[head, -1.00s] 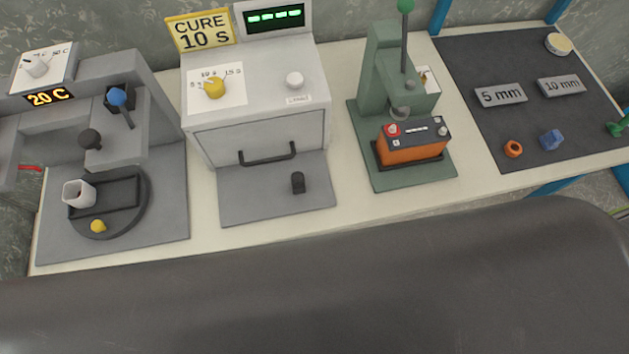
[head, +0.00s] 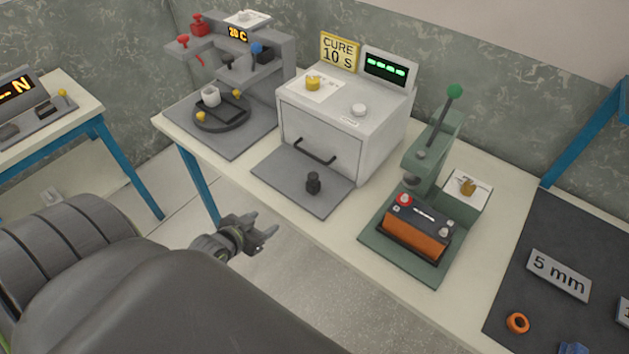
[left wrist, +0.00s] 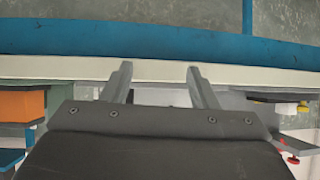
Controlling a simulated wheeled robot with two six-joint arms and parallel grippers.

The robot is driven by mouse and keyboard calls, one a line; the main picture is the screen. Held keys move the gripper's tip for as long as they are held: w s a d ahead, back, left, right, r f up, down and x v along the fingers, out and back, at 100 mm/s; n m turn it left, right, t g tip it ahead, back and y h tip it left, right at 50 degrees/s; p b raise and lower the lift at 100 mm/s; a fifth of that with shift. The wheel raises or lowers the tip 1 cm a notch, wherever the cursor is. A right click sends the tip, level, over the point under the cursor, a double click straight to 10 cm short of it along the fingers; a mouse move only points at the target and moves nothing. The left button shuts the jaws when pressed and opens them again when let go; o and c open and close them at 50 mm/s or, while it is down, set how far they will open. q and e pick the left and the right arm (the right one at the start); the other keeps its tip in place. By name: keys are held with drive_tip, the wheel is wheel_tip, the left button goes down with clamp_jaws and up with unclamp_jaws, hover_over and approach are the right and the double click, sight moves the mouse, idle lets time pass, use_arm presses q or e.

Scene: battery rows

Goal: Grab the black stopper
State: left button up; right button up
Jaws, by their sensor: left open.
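The black stopper (head: 313,183) stands upright on the grey plate (head: 290,186) in front of the white cure oven (head: 345,125). My left gripper (head: 264,228) is open and empty, low in front of the table's front edge, to the lower left of the stopper and apart from it. In the left wrist view my two open fingers (left wrist: 158,85) point at the table edge with nothing between them. I cannot make out the stopper in that view. My right gripper is not in view.
The table's front edge (head: 345,250) lies between my left gripper and the stopper. A green press (head: 430,150) holding an orange battery (head: 416,234) stands right of the oven. A grey machine (head: 265,60) with a round turntable (head: 222,118) stands left. The plate around the stopper is clear.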

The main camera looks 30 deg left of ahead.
use_arm(q)
drive_tip(key=w+d+r+m+t+h, duration=0.15)
drive_tip(key=d+r, duration=0.25)
drive_tip(key=r, duration=0.6)
approach(317, 181)
drive_tip(key=shift+t+h, duration=0.25)
drive_tip(key=shift+t, duration=0.1)
drive_tip(key=w+f, duration=0.2)
drive_tip(key=w, duration=0.1)
drive_tip(key=w+a, duration=0.1)
drive_tip(key=shift+w+f, duration=0.15)
drive_tip(key=shift+f, duration=0.25)
drive_tip(key=shift+f+p+x, duration=0.15)
drive_tip(key=shift+f+x, duration=0.05)
drive_tip(key=shift+x, duration=1.45)
drive_tip(key=shift+f+p+x, duration=0.15)
drive_tip(key=shift+f+x, duration=0.05)
drive_tip(key=shift+x, duration=1.5)
drive_tip(key=shift+d, duration=0.15)
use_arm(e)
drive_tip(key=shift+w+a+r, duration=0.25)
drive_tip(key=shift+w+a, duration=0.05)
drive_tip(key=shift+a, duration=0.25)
use_arm(q)
drive_tip(key=shift+s, duration=0.25)
drive_tip(key=shift+c, duration=0.6)
drive_tip(key=c, duration=0.9)
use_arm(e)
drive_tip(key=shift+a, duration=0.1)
